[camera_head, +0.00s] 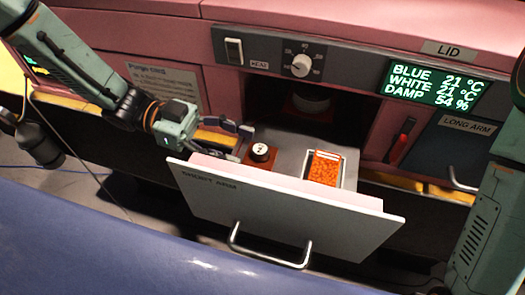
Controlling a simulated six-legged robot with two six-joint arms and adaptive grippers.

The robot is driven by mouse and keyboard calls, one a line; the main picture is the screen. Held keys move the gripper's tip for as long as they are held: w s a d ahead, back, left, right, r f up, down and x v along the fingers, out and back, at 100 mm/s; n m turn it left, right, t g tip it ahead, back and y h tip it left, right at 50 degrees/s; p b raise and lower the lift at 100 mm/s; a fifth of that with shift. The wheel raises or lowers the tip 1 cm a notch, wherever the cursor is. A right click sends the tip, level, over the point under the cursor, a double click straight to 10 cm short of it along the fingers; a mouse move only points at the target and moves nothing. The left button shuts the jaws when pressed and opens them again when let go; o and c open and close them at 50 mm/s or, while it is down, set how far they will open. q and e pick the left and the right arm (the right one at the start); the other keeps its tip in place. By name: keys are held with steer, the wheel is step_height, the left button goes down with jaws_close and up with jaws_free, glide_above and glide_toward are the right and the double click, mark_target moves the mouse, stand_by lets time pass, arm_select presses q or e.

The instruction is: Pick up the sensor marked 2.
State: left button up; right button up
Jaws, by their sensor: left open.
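A small dark sensor with a white top (261,150) stands on an orange-brown base in the open drawer marked SHORT ARM (300,215). Dark marks show on its top, but they are too small to read, so I cannot tell if it is marked 2. My left gripper (238,130) is open, just left of the sensor and apart from it, above the drawer's left side. Its fingers are small and partly blurred into the background. My right arm comes in at the right edge; its gripper is out of view.
A framed orange granular patch (325,169) lies right of the sensor. Behind is a pink panel with a knob (301,65), a switch (234,51) and a green display (434,84). A closed LONG ARM compartment (452,150) is at right. A blue surface (120,245) fills the front.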

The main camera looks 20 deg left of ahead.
mark_target(260, 150)
arm_select(q)
steer(key=shift+w+d+f, duration=0.1)
steer(key=shift+d, duration=0.2)
steer(key=d+b, duration=0.1)
steer(key=d, duration=0.3)
steer(key=shift+d, duration=0.25)
steer(key=shift+a+f, duration=0.1)
steer(key=shift+a, duration=0.1)
steer(key=shift+d, duration=0.2)
steer(key=c, duration=0.4)
steer(key=shift+a, duration=0.1)
steer(key=c, duration=0.6)
jaws_close()
